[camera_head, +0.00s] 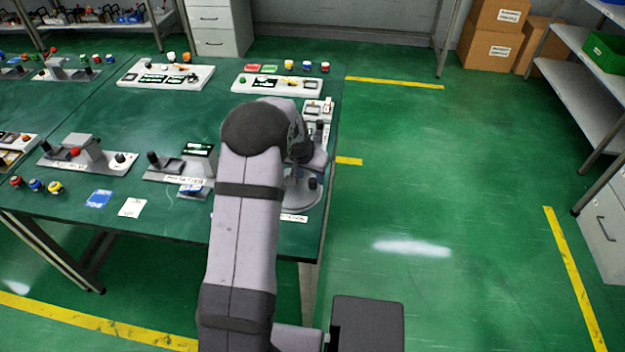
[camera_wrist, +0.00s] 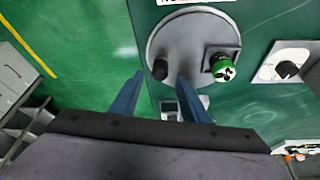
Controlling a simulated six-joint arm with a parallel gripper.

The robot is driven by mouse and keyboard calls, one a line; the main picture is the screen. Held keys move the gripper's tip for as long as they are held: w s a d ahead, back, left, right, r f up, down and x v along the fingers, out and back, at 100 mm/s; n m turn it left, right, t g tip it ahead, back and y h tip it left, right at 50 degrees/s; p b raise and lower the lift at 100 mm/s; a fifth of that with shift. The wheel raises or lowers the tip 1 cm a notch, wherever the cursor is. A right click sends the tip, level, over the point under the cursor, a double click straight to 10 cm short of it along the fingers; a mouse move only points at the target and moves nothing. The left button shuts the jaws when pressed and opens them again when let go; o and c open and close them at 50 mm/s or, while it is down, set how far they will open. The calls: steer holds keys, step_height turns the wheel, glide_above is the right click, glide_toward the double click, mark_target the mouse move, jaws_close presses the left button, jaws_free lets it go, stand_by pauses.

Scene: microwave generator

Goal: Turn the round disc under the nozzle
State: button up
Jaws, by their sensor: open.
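The round grey disc (camera_wrist: 185,32) lies on the green table in the wrist view. A short black peg (camera_wrist: 160,69) stands near its left edge, and a green-topped knob (camera_wrist: 222,67) on a square plate is at its right. My gripper (camera_wrist: 160,76) is open, with its two blue fingers apart. The peg appears between the fingertips in the picture; I cannot tell the height gap or any contact. In the head view the disc (camera_head: 300,198) shows at the table's right edge, partly hidden by my arm. I cannot clearly make out the nozzle.
A black knob on a white plate (camera_wrist: 287,70) is right of the disc in the wrist view. In the head view, several control panels stand on the green table (camera_head: 150,110). The floor (camera_head: 410,180) right of the table is clear.

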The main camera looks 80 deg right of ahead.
mark_target(312, 180)
steer(key=shift+p+x, duration=0.7)
steer(key=shift+x, duration=1.85)
steer(key=shift+c, duration=0.7)
jaws_close()
